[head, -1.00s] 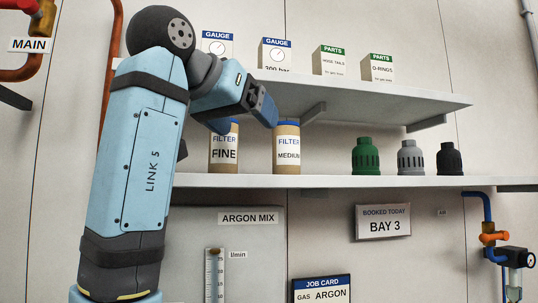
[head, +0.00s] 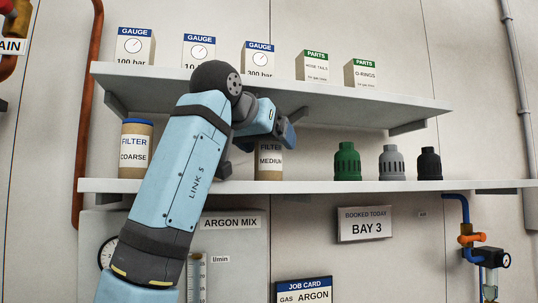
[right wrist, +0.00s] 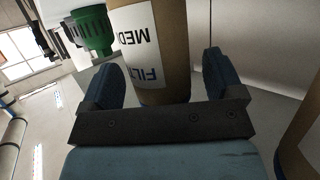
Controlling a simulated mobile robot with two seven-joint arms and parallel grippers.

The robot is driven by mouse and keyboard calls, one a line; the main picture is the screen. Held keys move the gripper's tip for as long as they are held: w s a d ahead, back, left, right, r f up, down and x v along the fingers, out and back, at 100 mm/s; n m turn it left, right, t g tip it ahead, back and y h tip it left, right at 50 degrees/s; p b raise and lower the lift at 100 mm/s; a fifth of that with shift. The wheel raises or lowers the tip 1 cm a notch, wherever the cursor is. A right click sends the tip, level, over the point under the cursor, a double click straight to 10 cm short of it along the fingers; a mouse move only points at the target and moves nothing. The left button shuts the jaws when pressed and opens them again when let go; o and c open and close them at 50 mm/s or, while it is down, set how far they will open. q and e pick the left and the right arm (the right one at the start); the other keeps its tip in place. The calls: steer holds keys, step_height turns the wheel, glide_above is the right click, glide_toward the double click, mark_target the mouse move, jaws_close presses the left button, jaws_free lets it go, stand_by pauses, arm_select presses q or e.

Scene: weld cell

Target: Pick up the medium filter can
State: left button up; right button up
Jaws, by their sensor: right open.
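The medium filter can (head: 269,162), brown with a white label, stands upright on the lower shelf (head: 330,186). My right gripper (head: 266,138) is in front of its upper part and hides its top and left edge. In the right wrist view the can (right wrist: 172,45) shows between the two blue fingers of my right gripper (right wrist: 157,68). The fingers are apart, with a gap visible on each side of the can. Whether they reach fully around it I cannot tell. My left gripper is not in view.
The coarse filter can (head: 135,150) stands left on the same shelf. My arm hides the space between. Green (head: 347,163), grey (head: 392,164) and black (head: 428,165) fittings stand to the right. The upper shelf (head: 330,98) with several boxes overhangs. Another brown can (right wrist: 303,145) is near the gripper's right side.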

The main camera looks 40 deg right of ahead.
steer(key=shift+a, duration=0.15)
steer(key=c, duration=1)
steer(key=shift+r, duration=0.1)
steer(key=shift+c, duration=0.2)
